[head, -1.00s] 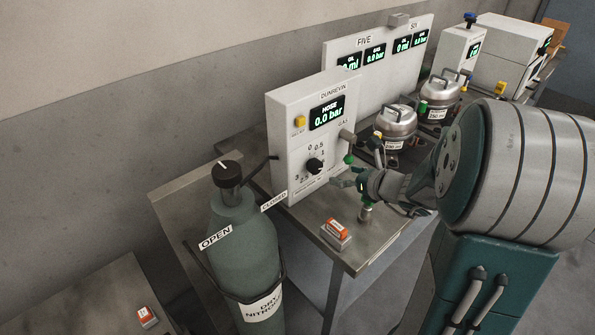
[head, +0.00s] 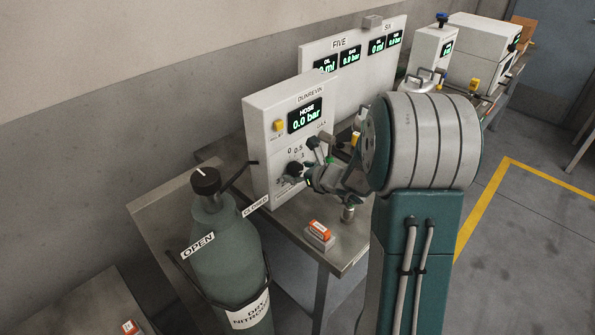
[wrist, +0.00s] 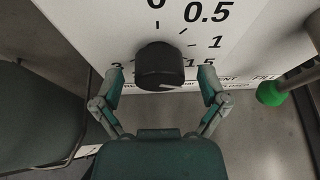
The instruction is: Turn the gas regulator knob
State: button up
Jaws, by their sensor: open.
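The black regulator knob (wrist: 160,66) sits on the white panel, with a dial scale printed around it in the wrist view. In the head view the knob (head: 294,168) is partly covered by my gripper. My gripper (wrist: 161,88) is open, with one finger on each side of the knob and a visible gap on both sides. In the head view my gripper (head: 303,172) is close to the panel front. The panel (head: 262,150) has a display reading HOSE 0.0 bar. I cannot tell whether the fingers touch the panel.
A grey-green nitrogen cylinder (head: 217,258) with a black top knob (head: 205,181) stands left of the panel. A green-tipped fitting (wrist: 270,93) is right of the knob. An orange-topped block (head: 319,229) lies on the metal bench (head: 345,258). Compressor panels (head: 390,30) stand behind.

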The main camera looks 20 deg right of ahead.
jog(key=shift+c, duration=0.3)
jog(key=c, duration=1.1)
jog(key=shift+m, duration=0.3)
jog(key=o, duration=1.2)
jog(key=shift+c, duration=0.2)
